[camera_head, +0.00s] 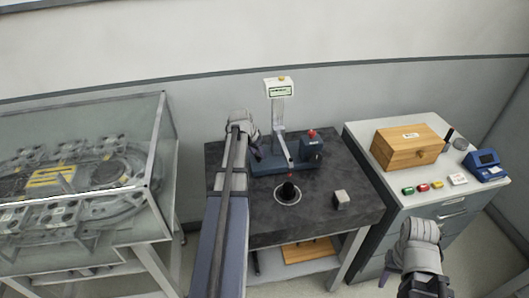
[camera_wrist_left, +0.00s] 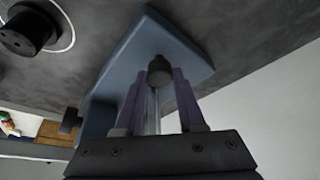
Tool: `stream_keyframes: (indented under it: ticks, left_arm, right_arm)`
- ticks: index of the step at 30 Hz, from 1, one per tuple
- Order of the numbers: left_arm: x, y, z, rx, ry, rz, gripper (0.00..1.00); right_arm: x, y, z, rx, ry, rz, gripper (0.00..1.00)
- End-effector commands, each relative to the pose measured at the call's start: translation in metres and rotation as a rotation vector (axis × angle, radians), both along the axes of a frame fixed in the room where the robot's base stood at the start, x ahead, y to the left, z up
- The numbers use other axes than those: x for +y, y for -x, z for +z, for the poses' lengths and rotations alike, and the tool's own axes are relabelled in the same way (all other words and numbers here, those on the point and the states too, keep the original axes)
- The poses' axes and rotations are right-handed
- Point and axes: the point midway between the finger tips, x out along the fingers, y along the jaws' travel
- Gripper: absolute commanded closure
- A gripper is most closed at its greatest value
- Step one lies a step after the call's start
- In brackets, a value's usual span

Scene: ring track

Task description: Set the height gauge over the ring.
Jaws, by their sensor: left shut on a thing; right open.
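The height gauge (camera_head: 282,115) stands upright at the back of the dark stone table, with a blue base, a pale column and a display on top. Its blue base (camera_wrist_left: 145,50) shows close up in the left wrist view. A pale circle, seemingly the ring (camera_head: 276,198), surrounds a black post (camera_head: 288,191) in front of the base; the post also shows in the left wrist view (camera_wrist_left: 30,28). My left gripper (camera_head: 254,150) is shut at the base's left end, its purple fingers (camera_wrist_left: 160,98) around a dark-knobbed upright. My right gripper (camera_head: 418,240) is open, away at lower right.
A small grey block (camera_head: 342,199) sits on the stone table (camera_head: 322,222) right of the ring. The right cabinet (camera_head: 375,172) carries a wooden box (camera_head: 407,147), coloured buttons and a blue instrument (camera_head: 486,167). A glass-walled track case (camera_head: 80,165) stands left.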

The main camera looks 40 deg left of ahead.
Motion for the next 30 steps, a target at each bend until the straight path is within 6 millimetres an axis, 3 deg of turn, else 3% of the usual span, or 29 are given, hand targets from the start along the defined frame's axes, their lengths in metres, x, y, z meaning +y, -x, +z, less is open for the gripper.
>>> stream_keyframes:
  ticks: [5, 6, 13, 23, 30]
  left_arm:
    - [0.003, 0.004, -0.001, 0.010, -0.006, 0.004, 1.00]
    - [0.003, 0.004, -0.001, 0.010, -0.006, 0.004, 0.59]
    - [0.002, 0.003, -0.001, 0.006, -0.005, 0.003, 0.33]
    - [0.001, 0.002, 0.001, 0.004, -0.003, 0.002, 0.31]
    - [0.001, 0.007, 0.017, 0.004, -0.003, 0.002, 0.31]
  right_arm:
    - [0.000, 0.000, 0.000, 0.000, 0.000, 0.000, 0.50]
    - [0.000, 0.000, 0.000, 0.000, 0.000, 0.000, 0.50]
    - [0.000, 0.000, 0.000, 0.000, 0.000, 0.000, 0.50]
    - [0.000, 0.000, 0.002, 0.000, 0.000, 0.000, 0.50]
    - [0.000, 0.000, 0.017, 0.000, 0.000, 0.000, 0.50]
